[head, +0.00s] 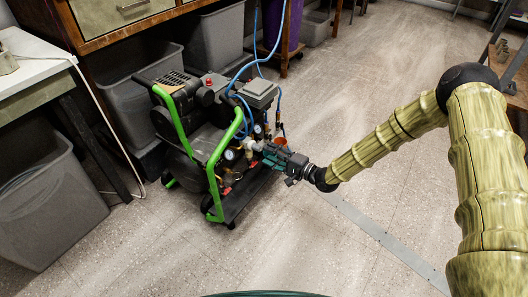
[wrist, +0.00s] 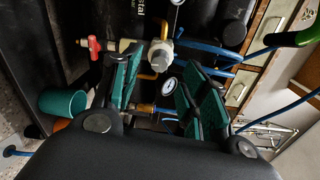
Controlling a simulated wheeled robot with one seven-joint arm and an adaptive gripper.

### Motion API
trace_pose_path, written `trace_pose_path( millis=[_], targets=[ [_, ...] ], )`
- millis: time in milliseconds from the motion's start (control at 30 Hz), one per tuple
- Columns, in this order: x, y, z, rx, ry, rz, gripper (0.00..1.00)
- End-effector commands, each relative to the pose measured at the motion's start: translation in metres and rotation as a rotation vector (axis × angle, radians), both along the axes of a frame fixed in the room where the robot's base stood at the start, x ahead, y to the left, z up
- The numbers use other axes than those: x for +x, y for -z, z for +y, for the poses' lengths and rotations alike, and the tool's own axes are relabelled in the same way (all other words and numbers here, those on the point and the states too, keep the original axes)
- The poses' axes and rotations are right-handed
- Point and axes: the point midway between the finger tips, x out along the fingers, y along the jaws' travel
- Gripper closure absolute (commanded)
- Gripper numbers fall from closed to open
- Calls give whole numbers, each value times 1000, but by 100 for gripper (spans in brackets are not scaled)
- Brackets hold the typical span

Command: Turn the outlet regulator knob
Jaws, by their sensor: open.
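The compressor (head: 215,150) stands on the floor in a green tube frame, with gauges, hoses and brass fittings on its right side. My gripper (head: 268,158) reaches in from the right, close to these fittings. In the wrist view my gripper (wrist: 162,62) is open, its two teal-padded fingers apart. A pale round fitting with brass parts (wrist: 160,56), perhaps the regulator knob, shows between the fingertips. I cannot tell whether the fingers touch it. A white-faced gauge (wrist: 171,87) shows between the fingers. The fingers hide part of the fittings.
A red valve handle (wrist: 94,44) is left of the fingers. Blue hoses (head: 262,62) run up from the compressor. Grey bins (head: 52,205) and a wooden bench (head: 125,12) stand left and behind. The floor (head: 290,245) in front is clear.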

Motion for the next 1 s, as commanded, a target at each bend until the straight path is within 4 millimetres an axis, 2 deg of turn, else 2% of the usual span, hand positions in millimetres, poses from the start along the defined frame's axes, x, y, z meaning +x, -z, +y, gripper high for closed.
trace_pose_path(
  millis=[200, 433, 667, 1000],
  targets=[
    [-23, -2, -32, 0, 1, 1, 56],
    [-40, -3, -54, 0, 0, 1, 56],
    [-44, -4, -59, 1, -1, 1, 56],
    [-49, 2, -55, -20, 2, 7, 56]
  ],
)
